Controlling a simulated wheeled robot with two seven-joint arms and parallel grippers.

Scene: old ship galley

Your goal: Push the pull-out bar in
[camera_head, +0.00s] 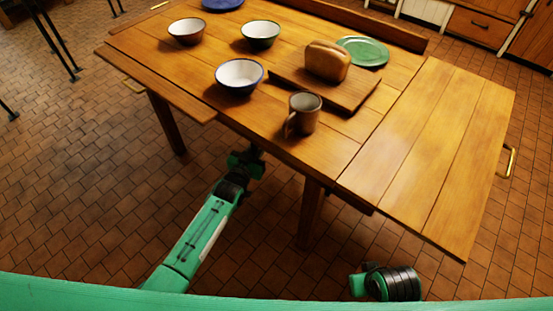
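A wooden table (285,135) fills the middle of the view. I take the pull-out bar to be the wide plank leaf (430,150) that sticks out at the table's right, with a brass handle (509,161) on its outer edge.
On the table are several bowls, such as a white one (239,75), a brown mug (305,112), a loaf (327,60) on a board (355,92) and a green plate (362,50). The right leaf is bare. Tiled floor (80,180) is open at left.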

